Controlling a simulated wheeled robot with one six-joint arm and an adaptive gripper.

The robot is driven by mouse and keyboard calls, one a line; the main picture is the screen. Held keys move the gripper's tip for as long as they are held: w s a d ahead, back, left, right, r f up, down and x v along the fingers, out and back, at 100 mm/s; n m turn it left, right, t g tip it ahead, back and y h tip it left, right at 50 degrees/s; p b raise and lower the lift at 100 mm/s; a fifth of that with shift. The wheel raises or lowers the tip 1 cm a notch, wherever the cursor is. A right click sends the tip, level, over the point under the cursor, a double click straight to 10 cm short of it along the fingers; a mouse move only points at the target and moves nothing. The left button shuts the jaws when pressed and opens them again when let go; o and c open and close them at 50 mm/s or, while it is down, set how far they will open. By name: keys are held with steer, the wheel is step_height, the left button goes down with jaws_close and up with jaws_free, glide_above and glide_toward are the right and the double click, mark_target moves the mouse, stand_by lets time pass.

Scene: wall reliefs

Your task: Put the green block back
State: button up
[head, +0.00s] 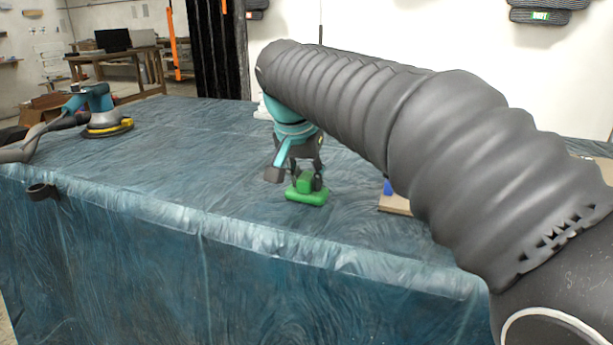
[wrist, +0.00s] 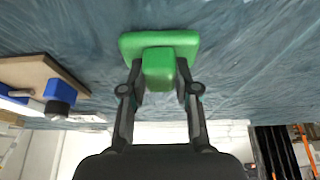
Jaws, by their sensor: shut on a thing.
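The green block (head: 306,196) has a wide flat base with a narrower raised grip on top. It is near the middle of the cloth-covered table in the head view, and it also shows at the top of the wrist view (wrist: 160,42). My gripper (head: 306,178) points down over it. In the wrist view my gripper (wrist: 160,82) has a finger on each side of the raised grip and is shut on it. The base is level, at or just above the cloth; I cannot tell whether it touches.
A wooden board (head: 394,204) with a blue part (head: 387,187) on it lies to the right, partly hidden by my arm. The board (wrist: 42,70) shows at left in the wrist view. A sander (head: 104,112) rests at the far left. The cloth between is clear.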

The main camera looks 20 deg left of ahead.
steer(key=o, duration=1)
steer(key=shift+f, duration=0.1)
steer(key=p+v, duration=0.2)
steer(key=v, duration=1)
steer(key=shift+r, duration=0.25)
